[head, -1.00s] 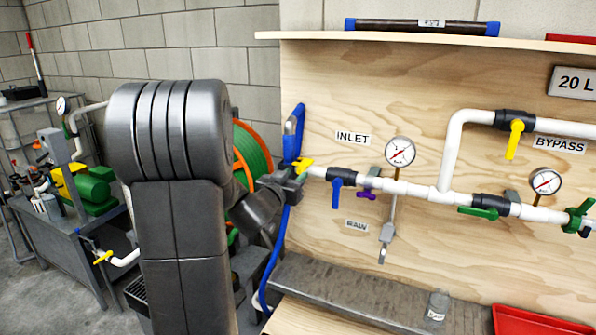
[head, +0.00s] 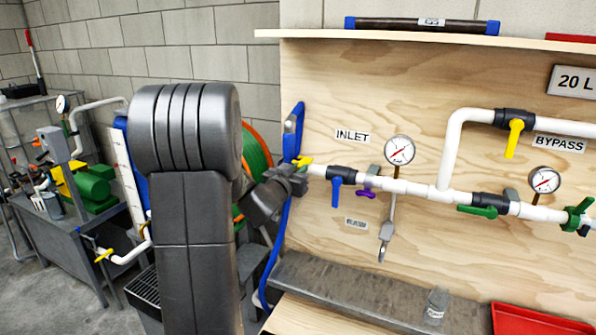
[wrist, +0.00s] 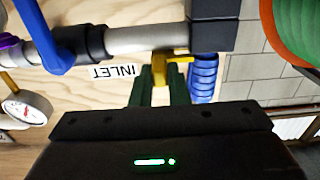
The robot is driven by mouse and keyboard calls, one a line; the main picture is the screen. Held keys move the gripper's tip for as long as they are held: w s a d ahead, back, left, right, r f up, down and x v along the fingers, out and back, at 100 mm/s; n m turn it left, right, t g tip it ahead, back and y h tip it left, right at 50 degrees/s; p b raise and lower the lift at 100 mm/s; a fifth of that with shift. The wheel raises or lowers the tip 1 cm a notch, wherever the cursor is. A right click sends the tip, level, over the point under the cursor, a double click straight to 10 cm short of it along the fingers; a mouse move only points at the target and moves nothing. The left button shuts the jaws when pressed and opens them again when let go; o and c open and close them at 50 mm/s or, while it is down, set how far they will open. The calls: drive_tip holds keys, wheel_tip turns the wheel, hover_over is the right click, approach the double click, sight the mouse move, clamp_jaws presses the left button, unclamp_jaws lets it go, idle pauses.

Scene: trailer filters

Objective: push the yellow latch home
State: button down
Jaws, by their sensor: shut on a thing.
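The yellow latch (head: 304,160) sits at the left end of the white inlet pipe, beside the blue hose (head: 289,200). In the wrist view the yellow latch (wrist: 160,68) shows at the fingertips, with a short arm reaching right below a dark block (wrist: 212,25). My gripper (head: 299,172) is at the latch from below left in the head view. In the wrist view my gripper (wrist: 160,85) has its green fingers close together on either side of the latch's yellow body, shut on it. The finger contact is partly hidden, and I cannot tell how far the latch is seated.
A blue-handled valve (head: 336,190) and a gauge (head: 399,150) are just right on the inlet pipe (head: 415,190). A green hose reel (head: 256,150) stands behind my arm. A grey ledge (head: 350,292) runs below, with a small jar (head: 436,307) and red tray (head: 540,320).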

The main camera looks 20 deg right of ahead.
drive_tip(key=shift+w+a+p, duration=0.55)
drive_tip(key=shift+w+a, duration=0.2)
drive_tip(key=shift+w, duration=0.1)
drive_tip(key=c, duration=1.4)
unclamp_jaws()
drive_tip(key=shift+w+a, duration=0.15)
drive_tip(key=shift+w, duration=0.05)
drive_tip(key=shift+s, duration=0.1)
drive_tip(key=b+v, duration=0.1)
drive_tip(key=v, duration=1.2)
drive_tip(key=shift+s+a, duration=0.2)
drive_tip(key=shift+s, duration=0.1)
